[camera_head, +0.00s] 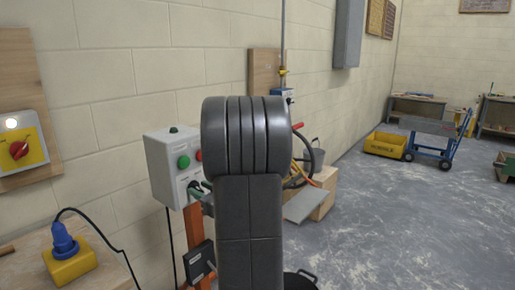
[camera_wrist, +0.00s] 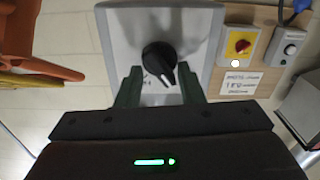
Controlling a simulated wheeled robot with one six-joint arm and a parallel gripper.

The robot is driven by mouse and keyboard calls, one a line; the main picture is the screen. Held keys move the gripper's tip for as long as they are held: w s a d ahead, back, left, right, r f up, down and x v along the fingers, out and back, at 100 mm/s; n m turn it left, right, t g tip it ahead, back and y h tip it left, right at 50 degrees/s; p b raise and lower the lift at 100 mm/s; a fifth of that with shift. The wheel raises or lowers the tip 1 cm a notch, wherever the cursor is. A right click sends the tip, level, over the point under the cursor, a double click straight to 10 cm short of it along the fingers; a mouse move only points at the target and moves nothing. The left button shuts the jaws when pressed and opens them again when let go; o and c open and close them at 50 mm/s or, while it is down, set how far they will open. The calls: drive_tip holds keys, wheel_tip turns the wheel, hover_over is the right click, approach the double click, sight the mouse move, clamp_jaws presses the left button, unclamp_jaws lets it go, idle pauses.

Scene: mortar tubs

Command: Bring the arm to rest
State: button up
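My gripper (camera_wrist: 160,75) is open in the wrist view. Its two dark green fingers stand apart, one on each side of a black rotary knob (camera_wrist: 158,56) on a pale grey panel. A gap shows between each finger and the knob, but I cannot tell how far ahead of the fingertips the knob is. In the head view, my raised arm fills the middle, and part of my gripper (camera_head: 201,192) shows by the lower front of a grey control box (camera_head: 163,165).
The control box has green and red buttons. A yellow switch box with a red knob (camera_head: 20,150) is on the left wall board. A blue plug in a yellow socket (camera_head: 70,266) sits lower left. A yellow tub (camera_head: 384,146) and blue trolley (camera_head: 433,140) stand far right; floor between is clear.

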drive_tip(key=shift+m+p, duration=0.95)
drive_tip(key=shift+m, duration=0.05)
